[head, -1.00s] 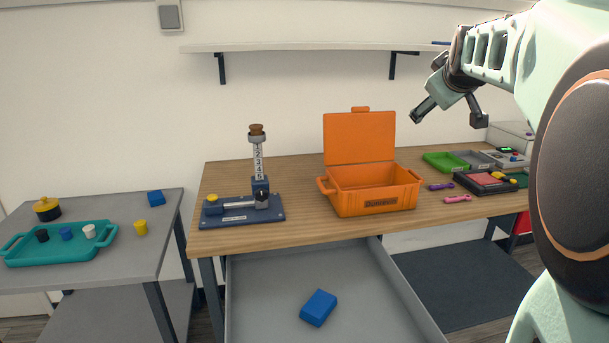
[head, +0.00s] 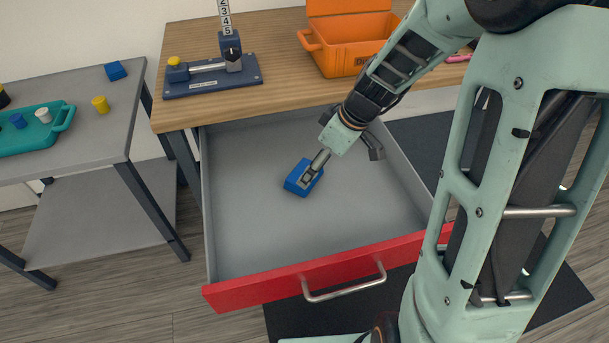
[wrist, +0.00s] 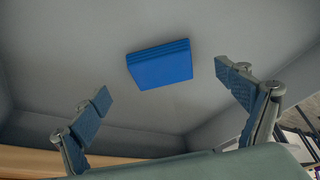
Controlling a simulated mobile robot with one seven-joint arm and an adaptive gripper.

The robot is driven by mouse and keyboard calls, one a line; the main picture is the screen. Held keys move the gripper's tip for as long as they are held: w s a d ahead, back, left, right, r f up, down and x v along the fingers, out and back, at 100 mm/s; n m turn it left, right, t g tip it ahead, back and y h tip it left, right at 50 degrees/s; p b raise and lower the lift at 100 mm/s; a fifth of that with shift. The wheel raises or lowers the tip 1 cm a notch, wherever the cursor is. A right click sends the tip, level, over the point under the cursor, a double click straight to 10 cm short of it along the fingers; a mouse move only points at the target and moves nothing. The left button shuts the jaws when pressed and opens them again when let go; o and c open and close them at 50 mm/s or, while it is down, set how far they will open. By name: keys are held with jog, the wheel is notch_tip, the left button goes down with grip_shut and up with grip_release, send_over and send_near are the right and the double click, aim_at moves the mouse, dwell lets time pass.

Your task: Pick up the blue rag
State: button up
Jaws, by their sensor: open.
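The blue rag (head: 299,180) is a folded block lying on the floor of the open grey drawer (head: 250,225), which has a red front. My gripper (head: 343,168) reaches down into the drawer from the upper right, and one finger overlaps the rag in the head view. In the wrist view the rag (wrist: 160,64) lies ahead, beyond the fingertips and between their lines. My gripper (wrist: 172,92) is open there, with both fingers spread apart and nothing between them. Contact with the rag is not shown.
The wooden bench (head: 290,85) stands above the drawer's back edge, with an orange case (head: 346,52) and a blue stamping device (head: 212,78) on it. A grey side table (head: 85,135) stands at left with a teal tray (head: 62,119). The rest of the drawer is empty.

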aim_at(290, 183)
jog(key=x, duration=0.2)
jog(key=a+x, duration=0.1)
jog(key=x, duration=0.1)
jog(key=shift+w+a+f, duration=0.15)
jog(key=shift+w, duration=0.1)
jog(key=shift+w+a+f, duration=0.1)
jog(key=shift+w+f, duration=0.05)
jog(key=shift+f, duration=0.3)
jog(key=shift+c, duration=0.7)
jog(key=c, duration=1)
